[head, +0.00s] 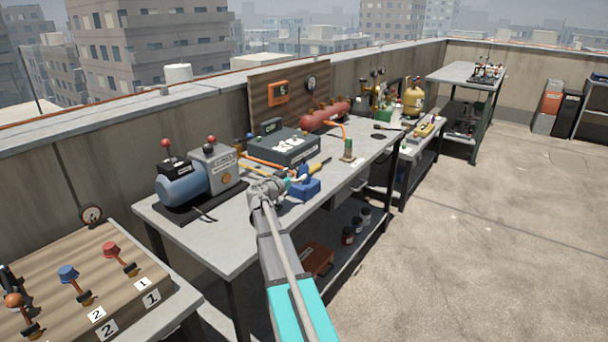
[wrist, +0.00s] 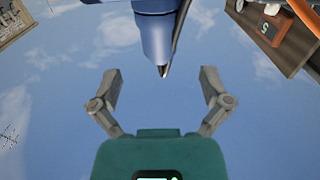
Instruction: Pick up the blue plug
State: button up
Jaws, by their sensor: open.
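The blue-topped plug is not recognisable in the wrist view.
The wooden board (head: 50,300) has number labels. The roof floor to the right (head: 450,250) is clear.

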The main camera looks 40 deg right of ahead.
aim_at(301, 170)
jog(key=shift+x, duration=2.75)
jog(key=c, duration=1.3)
